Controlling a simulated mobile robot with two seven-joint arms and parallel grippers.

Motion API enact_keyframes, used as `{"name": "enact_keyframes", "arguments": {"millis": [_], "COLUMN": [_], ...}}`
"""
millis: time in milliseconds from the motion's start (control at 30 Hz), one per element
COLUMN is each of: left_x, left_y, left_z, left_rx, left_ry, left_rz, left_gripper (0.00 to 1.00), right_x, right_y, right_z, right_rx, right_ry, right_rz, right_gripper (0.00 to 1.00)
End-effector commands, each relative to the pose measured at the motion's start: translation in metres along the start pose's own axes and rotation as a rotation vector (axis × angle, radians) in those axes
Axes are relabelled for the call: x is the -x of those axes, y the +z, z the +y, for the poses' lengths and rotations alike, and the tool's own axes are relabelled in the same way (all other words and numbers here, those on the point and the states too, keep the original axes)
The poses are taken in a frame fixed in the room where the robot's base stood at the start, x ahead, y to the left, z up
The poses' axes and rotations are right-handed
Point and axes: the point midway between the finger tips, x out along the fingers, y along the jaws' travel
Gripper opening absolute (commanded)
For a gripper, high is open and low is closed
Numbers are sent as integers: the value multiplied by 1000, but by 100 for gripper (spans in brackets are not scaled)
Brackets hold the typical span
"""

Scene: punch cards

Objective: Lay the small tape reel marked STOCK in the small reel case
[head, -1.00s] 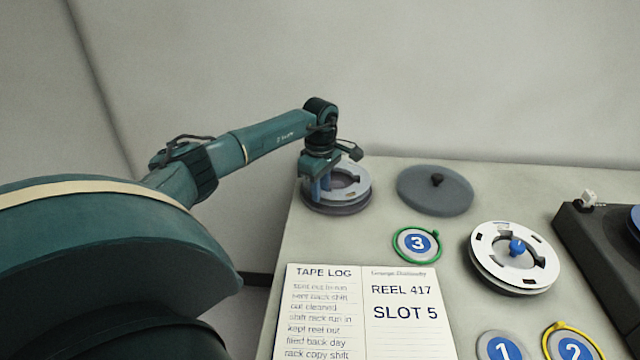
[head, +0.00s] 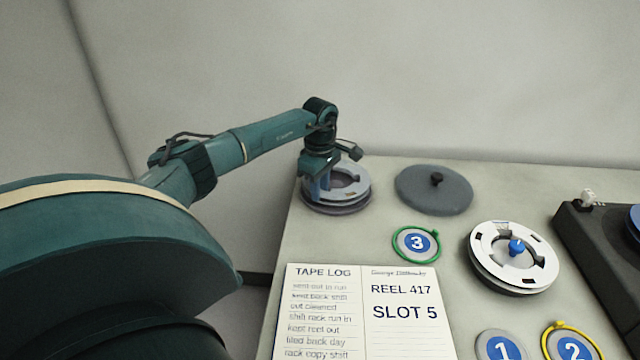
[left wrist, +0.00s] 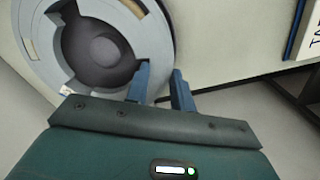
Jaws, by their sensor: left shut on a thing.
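A light grey tape reel (head: 354,188) with slots and an open centre is at the back left of the table in the head view. It also shows in the left wrist view (left wrist: 40,60), with a dark hub in its centre. I cannot read a STOCK mark on it. A dark round base, seemingly the small reel case (head: 345,211), shows under the reel; I cannot tell whether the reel rests in it. My left gripper (head: 319,198) is shut on the reel's rim, pointing down. Its two blue fingers (left wrist: 161,90) are at the rim's edge. My right gripper is not in view.
A dark grey round lid (head: 415,190) with a knob lies right of the reel. A larger white reel (head: 485,240) with a blue hub lies farther right, near a black machine (head: 590,245). Numbered discs, a green ring (head: 398,250) and the tape log (head: 320,310) lie nearer.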

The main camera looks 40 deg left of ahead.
Motion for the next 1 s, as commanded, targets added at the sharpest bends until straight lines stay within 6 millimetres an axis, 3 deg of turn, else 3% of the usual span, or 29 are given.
{"name": "enact_keyframes", "arguments": {"millis": [1000], "left_x": [-12], "left_y": [0], "left_z": [0], "left_rx": [0], "left_ry": [2], "left_rz": [0], "left_gripper": [0], "right_x": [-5], "right_y": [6], "right_z": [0], "right_rx": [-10], "right_ry": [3], "right_rz": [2], "right_gripper": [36]}}
